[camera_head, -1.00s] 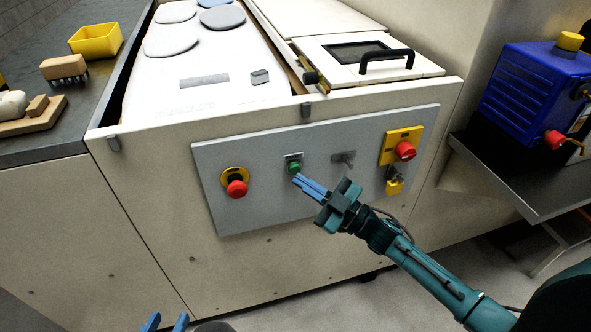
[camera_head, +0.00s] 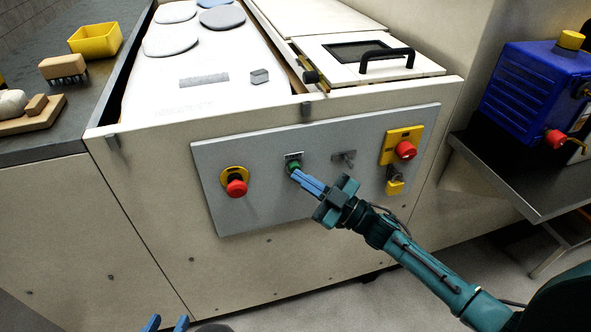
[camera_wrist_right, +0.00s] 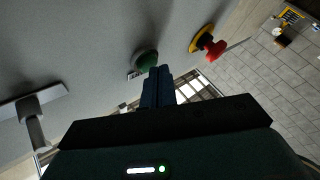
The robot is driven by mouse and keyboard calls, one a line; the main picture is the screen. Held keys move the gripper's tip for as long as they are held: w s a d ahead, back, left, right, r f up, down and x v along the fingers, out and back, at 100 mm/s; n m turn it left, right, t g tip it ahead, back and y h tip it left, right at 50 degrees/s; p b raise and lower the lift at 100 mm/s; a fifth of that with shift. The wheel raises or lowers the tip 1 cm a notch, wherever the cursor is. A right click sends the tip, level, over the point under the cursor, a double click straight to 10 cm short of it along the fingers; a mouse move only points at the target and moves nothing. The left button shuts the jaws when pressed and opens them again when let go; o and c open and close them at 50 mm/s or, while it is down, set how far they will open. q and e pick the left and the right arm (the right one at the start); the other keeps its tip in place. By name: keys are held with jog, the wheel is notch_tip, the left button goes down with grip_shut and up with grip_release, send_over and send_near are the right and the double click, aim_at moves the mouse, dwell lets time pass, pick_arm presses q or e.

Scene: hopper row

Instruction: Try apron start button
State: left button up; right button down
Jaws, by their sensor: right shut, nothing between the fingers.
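The green start button (camera_head: 293,166) sits on the grey control panel (camera_head: 265,205) on the front of the cream machine, below a small label. My right gripper (camera_head: 296,175) is shut and empty, its blue fingertips at the lower edge of the green button. In the right wrist view the button (camera_wrist_right: 146,60) shows just beyond the fingertips (camera_wrist_right: 159,72). I cannot tell if they touch it or if it is pressed in. My left gripper (camera_head: 166,323) shows only its two blue fingertips at the bottom edge, apart and empty.
A red mushroom button (camera_head: 236,187) on a yellow ring is left of the green button. A grey selector (camera_head: 345,157) is right of it, then a red knob (camera_head: 405,150) on a yellow plate above a yellow padlock (camera_head: 395,187). A blue machine (camera_head: 530,90) stands on the right shelf.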

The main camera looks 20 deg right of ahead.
jog(key=shift+w, duration=0.3)
jog(key=shift+s, duration=0.1)
dwell(0.3)
jog(key=shift+s+p, duration=0.45)
jog(key=shift+s, duration=0.35)
jog(key=shift+s+d+p, duration=0.1)
jog(key=shift+s+p, duration=1.25)
jog(key=shift+s, duration=1.15)
